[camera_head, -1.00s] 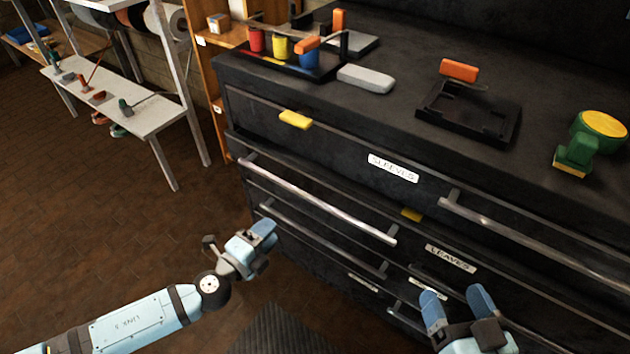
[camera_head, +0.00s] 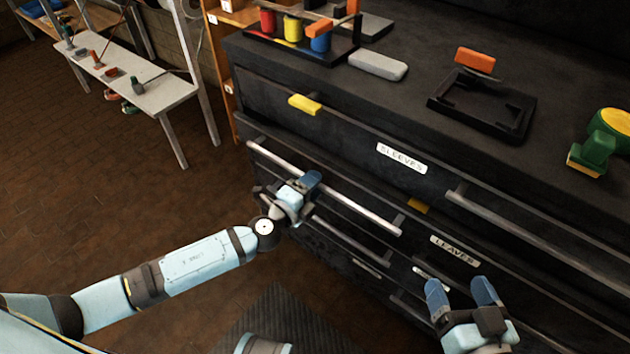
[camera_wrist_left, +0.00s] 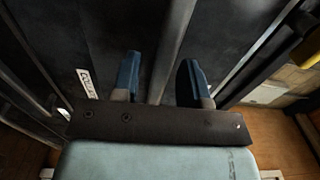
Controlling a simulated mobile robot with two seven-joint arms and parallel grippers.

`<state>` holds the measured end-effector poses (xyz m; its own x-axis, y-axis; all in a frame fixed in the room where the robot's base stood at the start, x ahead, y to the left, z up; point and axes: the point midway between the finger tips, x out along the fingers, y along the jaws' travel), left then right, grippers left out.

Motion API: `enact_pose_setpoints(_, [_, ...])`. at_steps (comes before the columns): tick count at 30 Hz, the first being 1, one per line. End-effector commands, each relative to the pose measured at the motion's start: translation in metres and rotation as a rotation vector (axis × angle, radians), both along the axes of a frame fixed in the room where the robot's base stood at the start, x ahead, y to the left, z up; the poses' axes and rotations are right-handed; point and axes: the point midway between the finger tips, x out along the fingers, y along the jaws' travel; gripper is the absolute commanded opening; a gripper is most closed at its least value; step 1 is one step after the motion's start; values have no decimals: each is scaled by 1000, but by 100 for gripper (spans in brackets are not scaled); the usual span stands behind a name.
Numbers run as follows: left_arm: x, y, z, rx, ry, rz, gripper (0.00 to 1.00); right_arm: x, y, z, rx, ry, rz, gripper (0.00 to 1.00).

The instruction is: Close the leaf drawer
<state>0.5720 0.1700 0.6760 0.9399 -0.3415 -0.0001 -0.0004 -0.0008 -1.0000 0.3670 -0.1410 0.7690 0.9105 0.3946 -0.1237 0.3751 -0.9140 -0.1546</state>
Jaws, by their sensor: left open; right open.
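The leaf drawer's LEAVES label (camera_head: 455,250) shows on the dark cabinet front, below the SLEEVES drawer label (camera_head: 402,158). A long silver handle (camera_head: 350,205) runs along the front to the left of the LEAVES label; I cannot tell surely how far that drawer stands out. My left gripper (camera_head: 308,184) is open at this handle. In the left wrist view a silver bar (camera_wrist_left: 173,45) runs between the spread fingers of the left gripper (camera_wrist_left: 160,82); contact is unclear. My right gripper (camera_head: 460,288) is open and empty in front of the lower drawers.
Another silver handle (camera_head: 530,238) crosses the front at right. A yellow tab (camera_head: 305,104) sits on the upper drawer. The cabinet top holds a grey block (camera_head: 378,65), a black frame (camera_head: 480,105) and a green-yellow object (camera_head: 602,145). A white bench (camera_head: 140,90) stands left; the floor between is clear.

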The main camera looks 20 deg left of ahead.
Motion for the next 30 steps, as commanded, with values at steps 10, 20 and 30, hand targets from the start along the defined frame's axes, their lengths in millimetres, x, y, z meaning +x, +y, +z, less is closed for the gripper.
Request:
enact_pose_setpoints(10, [10,-4,0,1,0,0,40,-1,1,-2,-2,7,1,78])
enact_pose_setpoints(20, [10,-4,0,1,0,0,0,2,1,1,-3,-6,3,78])
enact_pose_setpoints(30, [36,-13,-1,-1,-2,3,0,2,3,3,14,-27,6,78])
